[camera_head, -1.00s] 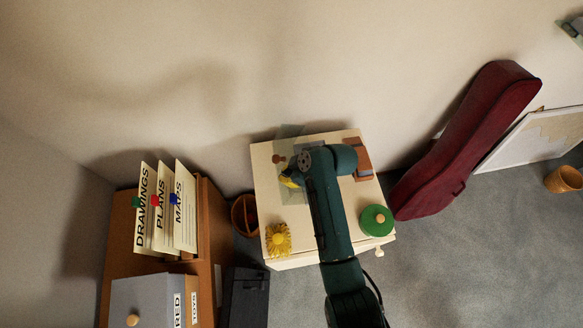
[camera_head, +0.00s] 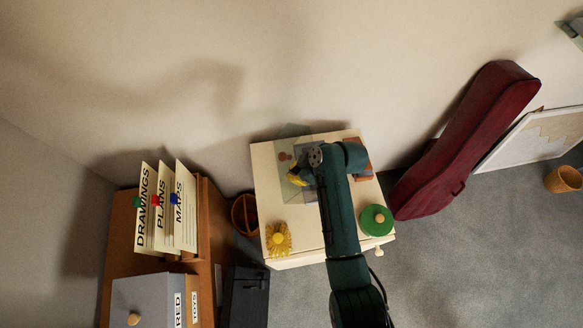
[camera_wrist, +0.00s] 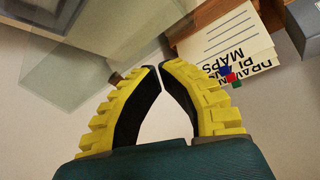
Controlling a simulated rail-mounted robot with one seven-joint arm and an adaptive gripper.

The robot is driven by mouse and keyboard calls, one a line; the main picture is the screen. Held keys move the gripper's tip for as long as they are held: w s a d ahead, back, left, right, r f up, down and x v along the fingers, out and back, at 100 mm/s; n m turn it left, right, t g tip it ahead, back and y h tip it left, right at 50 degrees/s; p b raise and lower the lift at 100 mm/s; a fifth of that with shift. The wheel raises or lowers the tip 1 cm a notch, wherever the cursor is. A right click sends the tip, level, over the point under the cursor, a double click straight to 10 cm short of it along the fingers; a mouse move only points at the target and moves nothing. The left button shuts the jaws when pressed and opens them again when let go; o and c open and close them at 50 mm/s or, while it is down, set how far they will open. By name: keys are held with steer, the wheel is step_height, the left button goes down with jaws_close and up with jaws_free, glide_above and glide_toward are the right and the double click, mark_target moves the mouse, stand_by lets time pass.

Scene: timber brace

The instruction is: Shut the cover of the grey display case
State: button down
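The grey display case (camera_head: 291,196) is on the cream cabinet top, left of my arm, with a see-through cover (camera_head: 292,130). The cover appears raised at the back, but its exact angle is hard to tell. A small brown item (camera_head: 284,156) shows through the clear panels. In the wrist view, clear panels (camera_wrist: 75,62) fill the upper left. My gripper (camera_head: 294,175) is over the case, its yellow fingers pointing left. In the wrist view the fingertips (camera_wrist: 160,66) nearly meet, with nothing between them. My arm hides part of the case.
On the cabinet top (camera_head: 262,190) are a yellow brush-like object (camera_head: 278,239), a green round lid (camera_head: 376,220) and a brown block (camera_head: 364,170), partly behind my arm. A shelf with upright cards (camera_head: 160,208) stands left. A dark red instrument case (camera_head: 465,140) leans right.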

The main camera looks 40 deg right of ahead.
steer(key=shift+s+d+r, duration=0.1)
steer(key=shift+s+d, duration=0.1)
steer(key=shift+d, duration=0.15)
steer(key=shift+s+d+r, duration=0.1)
steer(key=shift+s+d, duration=0.35)
steer(key=shift+d, duration=0.25)
steer(key=shift+d, duration=0.1)
steer(key=shift+s+d+f, duration=0.2)
steer(key=shift+s+d, duration=0.15)
steer(key=shift+d, duration=0.1)
steer(key=shift+f+b, duration=0.15)
steer(key=shift+b, duration=0.15)
